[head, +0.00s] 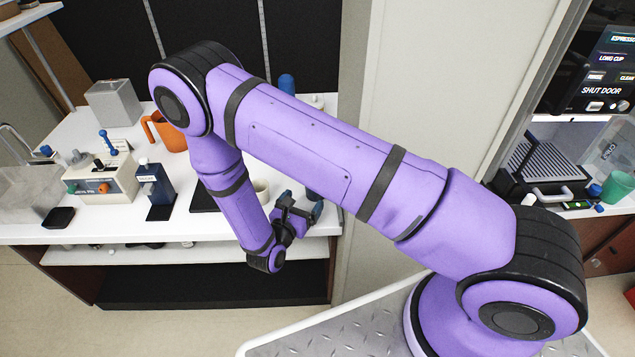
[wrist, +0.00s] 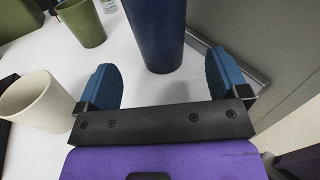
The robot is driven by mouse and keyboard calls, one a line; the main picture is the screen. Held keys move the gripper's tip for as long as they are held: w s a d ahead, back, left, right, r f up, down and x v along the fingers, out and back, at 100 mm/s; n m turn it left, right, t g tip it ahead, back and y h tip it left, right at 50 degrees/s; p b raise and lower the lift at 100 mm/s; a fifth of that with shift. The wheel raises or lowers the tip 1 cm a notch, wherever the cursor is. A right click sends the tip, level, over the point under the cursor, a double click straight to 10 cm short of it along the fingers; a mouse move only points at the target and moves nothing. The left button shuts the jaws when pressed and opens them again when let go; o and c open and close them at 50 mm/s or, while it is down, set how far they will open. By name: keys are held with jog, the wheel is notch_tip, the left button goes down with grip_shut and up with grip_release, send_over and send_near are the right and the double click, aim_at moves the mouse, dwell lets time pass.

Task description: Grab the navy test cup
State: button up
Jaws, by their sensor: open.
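The navy test cup (wrist: 157,35) stands upright on the white counter at the top middle of the wrist view; its top is cut off by the frame. In the head view I cannot clearly pick it out, as my arm covers much of that area. My gripper (wrist: 161,62) is open, with its two blue finger pads apart and nothing held. The cup is straight ahead of the gap, its lower end near the fingertips, with white counter showing between it and the palm. My gripper (head: 302,206) also shows at the counter's front right in the head view.
A cream cup (wrist: 38,102) stands left of my gripper, and a green cup (wrist: 82,22) stands farther back. A grey panel (wrist: 265,50) rises close on the right. An orange jug (head: 168,132) and a blue-black device (head: 154,188) stand farther left on the counter.

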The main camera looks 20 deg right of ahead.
jog(key=shift+x, duration=3.7)
jog(key=c, duration=1)
jog(key=shift+r, duration=0.15)
